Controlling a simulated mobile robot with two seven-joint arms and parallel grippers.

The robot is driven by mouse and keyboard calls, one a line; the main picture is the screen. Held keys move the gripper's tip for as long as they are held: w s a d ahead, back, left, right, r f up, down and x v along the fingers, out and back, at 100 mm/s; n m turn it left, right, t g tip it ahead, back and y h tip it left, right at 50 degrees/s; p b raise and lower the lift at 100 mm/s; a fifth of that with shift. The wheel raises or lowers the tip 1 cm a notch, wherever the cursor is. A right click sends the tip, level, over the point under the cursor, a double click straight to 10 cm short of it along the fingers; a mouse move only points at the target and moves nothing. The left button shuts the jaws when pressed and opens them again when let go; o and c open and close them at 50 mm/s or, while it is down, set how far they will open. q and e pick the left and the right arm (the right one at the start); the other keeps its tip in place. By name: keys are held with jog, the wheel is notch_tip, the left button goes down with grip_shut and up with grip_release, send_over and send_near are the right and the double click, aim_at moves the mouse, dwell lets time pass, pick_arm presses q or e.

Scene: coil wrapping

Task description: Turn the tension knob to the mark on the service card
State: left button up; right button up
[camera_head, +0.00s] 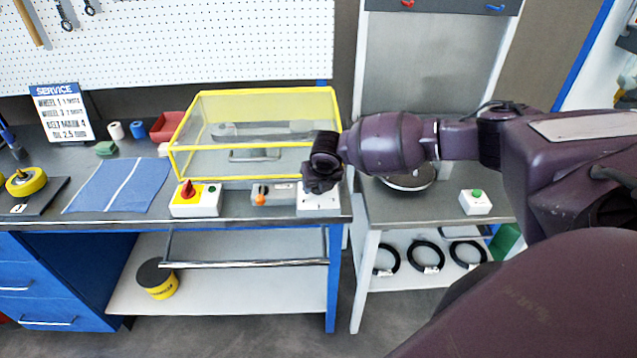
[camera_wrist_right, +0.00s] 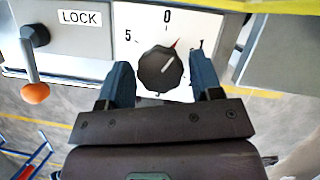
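The tension knob (camera_wrist_right: 160,70) is a black fluted knob on a white dial plate (camera_wrist_right: 150,25). The numbers 5, 0 and 1 show around it; lower marks are hidden. A red pointer by the knob's edge sits between 0 and 1, closer to 0. My right gripper (camera_wrist_right: 162,78) is open, with one blue-grey finger on each side of the knob and narrow gaps visible. In the head view the right gripper (camera_head: 322,178) is above the white dial box (camera_head: 318,204) and hides the knob. The service card (camera_head: 63,113) stands at the back left; its small lines are hard to read.
A lock lever with an orange end (camera_wrist_right: 35,92) is left of the dial. It also shows in the head view (camera_head: 261,196), beside a red-and-yellow switch box (camera_head: 195,203). A yellow-framed clear guard (camera_head: 255,133) stands behind. A blue cloth (camera_head: 120,186) lies left.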

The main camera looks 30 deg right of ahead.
jog(key=c, duration=0.6)
jog(key=shift+c, duration=0.2)
jog(key=shift+m, duration=0.4)
jog(key=m, duration=0.2)
jog(key=m+h, duration=0.1)
jog(key=m, duration=0.1)
jog(key=shift+w+a+m+g+h, duration=0.1)
jog(key=shift+m+g+h, duration=0.2)
jog(key=shift+g, duration=0.1)
jog(key=m+g, duration=0.1)
jog(key=m, duration=0.1)
jog(key=m+h, duration=0.1)
jog(key=m, duration=0.2)
jog(key=shift+g, duration=0.4)
jog(key=m+g, duration=0.1)
jog(key=m, duration=0.2)
jog(key=m+g, duration=0.1)
jog(key=m, duration=0.2)
jog(key=shift+w+m+h, duration=0.15)
jog(key=shift+m+h, duration=0.25)
jog(key=m+g, duration=0.1)
jog(key=m, duration=0.2)
jog(key=m+g+y, duration=0.1)
jog(key=m, duration=0.2)
jog(key=shift+g, duration=0.3)
